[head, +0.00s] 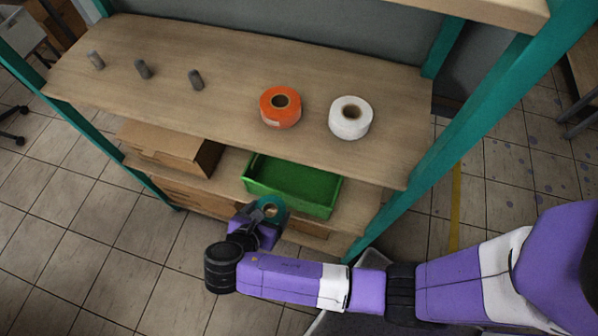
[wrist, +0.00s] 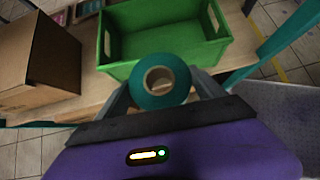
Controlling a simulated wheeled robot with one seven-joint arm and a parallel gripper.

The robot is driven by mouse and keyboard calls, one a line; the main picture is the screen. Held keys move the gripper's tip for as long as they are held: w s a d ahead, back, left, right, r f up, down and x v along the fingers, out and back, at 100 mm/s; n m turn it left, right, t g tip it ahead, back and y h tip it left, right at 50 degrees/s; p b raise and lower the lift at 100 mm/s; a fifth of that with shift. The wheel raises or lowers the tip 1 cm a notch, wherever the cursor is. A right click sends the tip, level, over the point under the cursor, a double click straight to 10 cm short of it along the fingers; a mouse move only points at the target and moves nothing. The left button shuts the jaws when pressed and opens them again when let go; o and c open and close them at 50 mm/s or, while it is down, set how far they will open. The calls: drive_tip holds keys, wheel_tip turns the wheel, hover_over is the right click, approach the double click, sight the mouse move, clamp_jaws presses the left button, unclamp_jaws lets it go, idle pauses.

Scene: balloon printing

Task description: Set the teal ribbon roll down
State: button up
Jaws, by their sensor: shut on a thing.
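The teal ribbon roll (wrist: 160,97) is between the two fingers of my gripper (wrist: 163,100), with its pale core hole facing the wrist camera. In the head view the roll (head: 278,211) is at the end of my arm, at the front of the lower shelf, just below the green crate in the picture. My gripper (head: 262,213) is shut on the roll. In the wrist view the roll overlaps the near wall of the crate; whether it touches anything below is hidden.
The green crate (head: 262,187) stands empty on the lower shelf (head: 232,165), right of a cardboard box (head: 160,147).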

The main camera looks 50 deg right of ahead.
drive_tip(key=w+d+p, duration=0.1)
drive_tip(key=w+d, duration=0.2)
drive_tip(key=d, duration=0.6)
drive_tip(key=w+d+p, duration=0.2)
drive_tip(key=d, duration=0.6)
wheel_tip(320, 180, down, 7)
drive_tip(key=b, duration=0.1)
drive_tip(key=shift+w+d+f, duration=0.15)
drive_tip(key=shift+d, duration=0.2)
drive_tip(key=shift+f+b, duration=0.35)
drive_tip(key=shift+f, duration=0.05)
drive_tip(key=shift+f, duration=0.2)
